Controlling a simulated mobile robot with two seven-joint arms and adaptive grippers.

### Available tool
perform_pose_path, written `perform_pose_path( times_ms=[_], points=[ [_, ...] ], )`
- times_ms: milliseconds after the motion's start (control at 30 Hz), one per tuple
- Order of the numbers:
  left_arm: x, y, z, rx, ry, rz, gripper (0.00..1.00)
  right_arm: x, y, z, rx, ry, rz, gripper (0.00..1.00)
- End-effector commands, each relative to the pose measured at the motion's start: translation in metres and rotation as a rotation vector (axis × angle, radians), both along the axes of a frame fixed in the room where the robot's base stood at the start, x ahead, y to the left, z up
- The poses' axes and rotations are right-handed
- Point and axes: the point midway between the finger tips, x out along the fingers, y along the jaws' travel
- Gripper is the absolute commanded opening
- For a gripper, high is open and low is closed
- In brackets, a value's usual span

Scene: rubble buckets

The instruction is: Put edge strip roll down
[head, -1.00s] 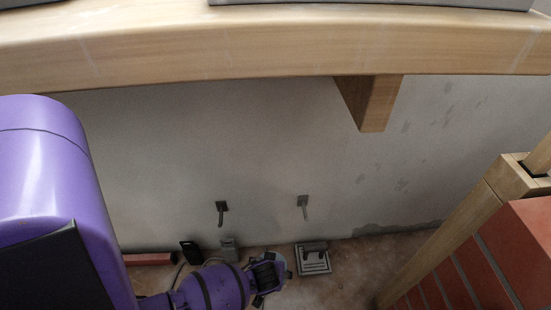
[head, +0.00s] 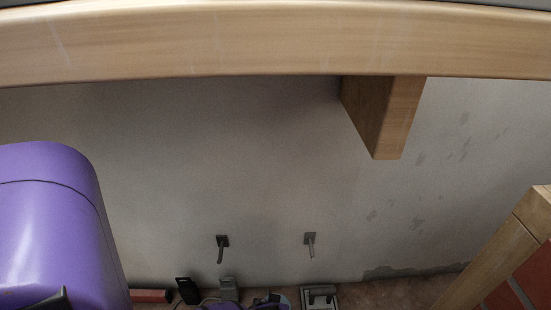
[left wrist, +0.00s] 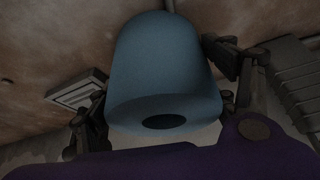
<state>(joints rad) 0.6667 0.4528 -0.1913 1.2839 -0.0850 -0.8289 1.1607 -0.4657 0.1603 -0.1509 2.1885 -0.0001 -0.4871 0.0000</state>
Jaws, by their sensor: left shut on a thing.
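The edge strip roll (left wrist: 165,60) is a blue-grey cylinder with a dark round hole in its near end. It fills the middle of the left wrist view. My left gripper (left wrist: 165,92) is shut on it, with one finger at each side. In the head view only the top of my left gripper (head: 268,301) shows at the bottom edge, with a bit of the roll beside it. I cannot tell from these frames whether the roll touches the floor (left wrist: 50,40). My right gripper is out of view.
Two metal hooks (head: 221,247) stick out of the pale wall (head: 200,170). A wooden beam (head: 270,45) with a bracket (head: 383,120) is above. Along the wall's foot are a red bar (head: 150,296), a black item (head: 187,290) and a grey tool (head: 319,296). Wood-framed bricks (head: 505,298) stand right.

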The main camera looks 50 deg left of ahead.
Motion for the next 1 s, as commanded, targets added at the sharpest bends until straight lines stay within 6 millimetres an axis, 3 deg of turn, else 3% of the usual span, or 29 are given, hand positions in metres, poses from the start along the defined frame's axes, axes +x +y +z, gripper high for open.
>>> perform_pose_path(
  times_ms=[33,167,633,1000],
  points=[
    [0.0,0.0,-0.001,0.0,0.0,0.0,0.8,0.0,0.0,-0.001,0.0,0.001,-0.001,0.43],
    [0.0,0.0,-0.001,0.0,0.0,0.0,0.97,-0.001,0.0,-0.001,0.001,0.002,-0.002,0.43],
    [-0.002,-0.002,0.007,-0.002,0.0,0.0,0.97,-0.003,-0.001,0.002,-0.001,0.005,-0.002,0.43],
    [-0.025,-0.019,0.078,-0.003,-0.004,0.001,0.97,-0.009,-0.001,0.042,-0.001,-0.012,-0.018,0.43]
  ],
)
